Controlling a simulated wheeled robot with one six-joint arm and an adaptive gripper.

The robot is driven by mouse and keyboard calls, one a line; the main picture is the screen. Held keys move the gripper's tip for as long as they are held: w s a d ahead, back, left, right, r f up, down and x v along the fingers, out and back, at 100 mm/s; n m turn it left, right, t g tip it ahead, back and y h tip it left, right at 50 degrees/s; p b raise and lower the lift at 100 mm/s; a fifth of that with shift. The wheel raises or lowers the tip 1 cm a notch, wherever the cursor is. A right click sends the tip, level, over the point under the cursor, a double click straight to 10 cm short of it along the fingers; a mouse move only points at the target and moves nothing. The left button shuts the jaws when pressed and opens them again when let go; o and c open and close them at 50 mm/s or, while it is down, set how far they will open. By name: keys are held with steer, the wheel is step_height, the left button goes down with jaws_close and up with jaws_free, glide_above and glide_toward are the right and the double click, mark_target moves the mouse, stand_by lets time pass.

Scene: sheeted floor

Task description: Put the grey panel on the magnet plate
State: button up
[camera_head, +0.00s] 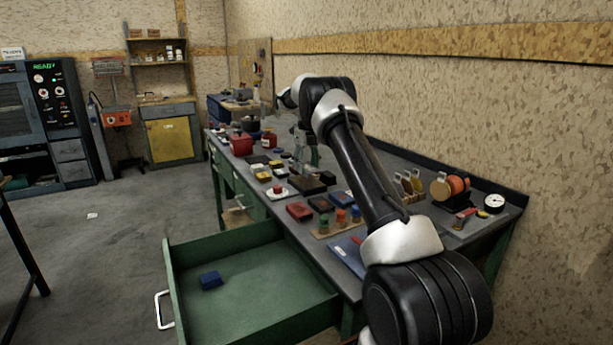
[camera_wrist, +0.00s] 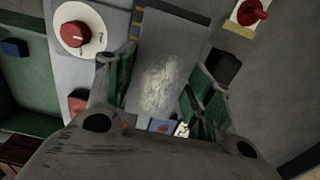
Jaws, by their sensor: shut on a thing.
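The grey panel (camera_wrist: 165,65) is a flat oblong plate with a pale smudge. In the wrist view it lies between the green-padded fingers of my gripper (camera_wrist: 160,88), which is shut on it. Yellow and black striped edging (camera_wrist: 137,18) shows beside the panel's far end, perhaps part of the magnet plate; the panel hides most of what is beneath. I cannot tell whether the panel touches it. In the head view my gripper (camera_head: 308,152) is over the middle of the bench, and the panel is too small to make out.
A white dial with a red knob (camera_wrist: 80,28) is left of the panel, and a red-knobbed cream block (camera_wrist: 248,14) is at upper right. A dark block (camera_wrist: 222,68) is by the right finger. Several items crowd the bench. An open green drawer (camera_head: 255,300) holds a blue block (camera_head: 210,280).

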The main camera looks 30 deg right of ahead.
mark_target(307, 167)
steer(key=shift+f, duration=1.95)
steer(key=shift+f, duration=0.15)
steer(key=o, duration=1.2)
